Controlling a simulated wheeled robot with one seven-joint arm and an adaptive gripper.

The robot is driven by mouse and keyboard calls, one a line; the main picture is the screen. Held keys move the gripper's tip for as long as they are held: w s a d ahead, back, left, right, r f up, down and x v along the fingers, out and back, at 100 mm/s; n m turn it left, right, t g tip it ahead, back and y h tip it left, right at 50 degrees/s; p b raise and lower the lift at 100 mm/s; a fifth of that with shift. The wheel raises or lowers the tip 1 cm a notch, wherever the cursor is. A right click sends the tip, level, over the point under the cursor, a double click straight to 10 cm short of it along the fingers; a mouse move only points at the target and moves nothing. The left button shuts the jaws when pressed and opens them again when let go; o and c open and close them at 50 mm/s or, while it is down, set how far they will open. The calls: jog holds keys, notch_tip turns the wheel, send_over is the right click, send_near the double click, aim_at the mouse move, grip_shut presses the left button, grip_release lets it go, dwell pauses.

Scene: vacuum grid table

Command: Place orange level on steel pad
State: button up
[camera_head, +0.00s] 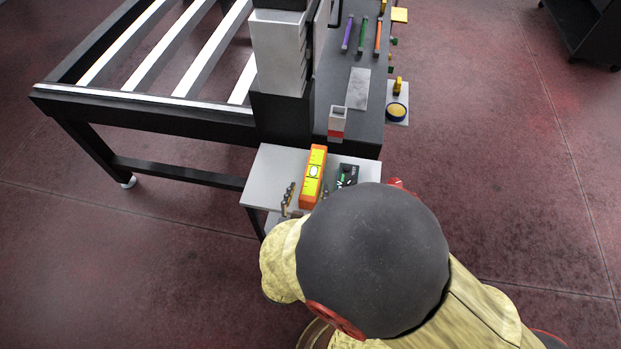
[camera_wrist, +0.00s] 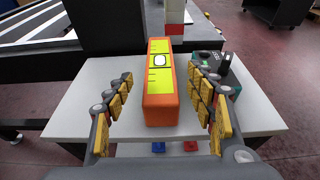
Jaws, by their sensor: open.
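The orange level (camera_head: 313,177) with a yellow-green face lies on a small light-grey side table (camera_head: 268,168) in the head view. In the wrist view the level (camera_wrist: 160,100) points away from me, between the two fingers of my open gripper (camera_wrist: 162,105). There is a gap on both sides of it, and the gripper holds nothing. In the head view my arm hides most of the gripper; one finger shows left of the level. A flat grey plate (camera_head: 358,89), which looks like the steel pad, lies on the dark bench top beyond the level.
A dark green-and-black device (camera_wrist: 212,62) stands right of the level, close to my right finger. A red-and-white block (camera_head: 337,122) stands at the dark bench's near end (camera_head: 352,142). Purple, green and orange tools (camera_head: 362,38) lie farther back. A slatted frame (camera_head: 150,97) is at left.

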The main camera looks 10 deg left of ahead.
jog(key=shift+v, duration=1.4)
jog(key=w+d+r+m+g+h, duration=0.1)
jog(key=d+r+m+g+h, duration=0.25)
jog(key=d+m, duration=0.45)
jog(key=w+d+r+m+g+h, duration=0.1)
jog(key=d+r+m+g+h, duration=0.3)
jog(key=d, duration=0.6)
jog(key=s+d+r+m+g+y, duration=0.4)
jog(key=s+d+r+m, duration=0.3)
jog(key=m, duration=0.8)
jog(key=shift+s+d, duration=1)
jog(key=shift+d, duration=0.1)
jog(key=shift+o, duration=0.2)
notch_tip(320, 180, up, 8)
jog(key=s+a+m+t+y, duration=0.1)
jog(key=m+y, duration=0.3)
jog(key=m, duration=0.4)
jog(key=shift+s+a+t, duration=0.35)
jog(key=shift+s+t, duration=0.3)
jog(key=shift+o, duration=0.3)
jog(key=shift+a+r+y, duration=0.1)
jog(key=shift+r+y, duration=0.05)
jog(key=shift+y, duration=0.2)
